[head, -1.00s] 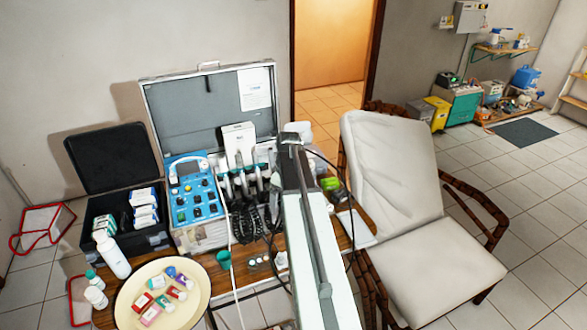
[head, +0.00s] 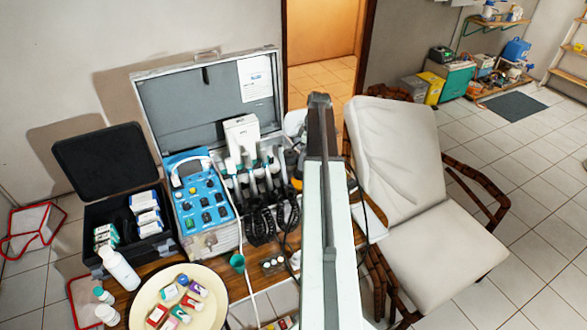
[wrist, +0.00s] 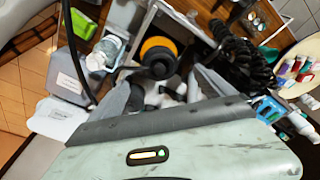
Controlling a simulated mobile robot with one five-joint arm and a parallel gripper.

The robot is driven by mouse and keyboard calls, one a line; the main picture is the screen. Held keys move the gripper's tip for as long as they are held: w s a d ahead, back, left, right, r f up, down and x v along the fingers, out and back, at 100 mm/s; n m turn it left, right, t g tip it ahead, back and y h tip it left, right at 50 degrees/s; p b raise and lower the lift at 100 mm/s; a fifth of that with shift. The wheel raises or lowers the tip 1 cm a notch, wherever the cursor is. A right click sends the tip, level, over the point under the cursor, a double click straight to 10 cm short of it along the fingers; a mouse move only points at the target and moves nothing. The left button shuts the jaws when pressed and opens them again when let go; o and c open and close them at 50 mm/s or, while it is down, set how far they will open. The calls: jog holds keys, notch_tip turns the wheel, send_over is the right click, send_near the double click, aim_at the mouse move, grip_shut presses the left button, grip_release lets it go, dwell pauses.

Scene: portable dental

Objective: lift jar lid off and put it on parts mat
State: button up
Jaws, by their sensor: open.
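In the wrist view, my gripper (wrist: 162,78) is open, with its grey fingers apart. A round black-topped item with an orange band (wrist: 158,50) stands just beyond the gap between the fingertips; I cannot tell whether it is the jar with its lid. It also shows beside my arm in the head view (head: 296,182). A clear, whitish container (wrist: 106,50) stands to its left in the wrist view. My arm hides my gripper in the head view.
The open equipment case (head: 215,105) stands behind the blue control unit (head: 200,198). Black coiled cords (wrist: 240,60) hang close to the right finger. A cream tray (head: 212,312) with small boxes is at the front left. The reclining chair (head: 440,255) stands at the right.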

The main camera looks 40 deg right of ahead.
jog(key=shift+f+b, duration=0.25)
jog(key=shift+b, duration=0.05)
jog(key=shift+w+a+f+b, duration=0.1)
jog(key=shift+w+f+b, duration=0.05)
jog(key=shift+f+b, duration=0.4)
jog(key=shift+w+a+f+b, duration=0.1)
jog(key=shift+w+f+b, duration=0.05)
jog(key=shift+f+b, duration=0.4)
jog(key=shift+w, duration=0.1)
jog(key=f+b, duration=0.5)
jog(key=shift+w+f, duration=0.15)
jog(key=shift+w, duration=0.1)
jog(key=shift+r, duration=0.2)
jog(key=c, duration=1.4)
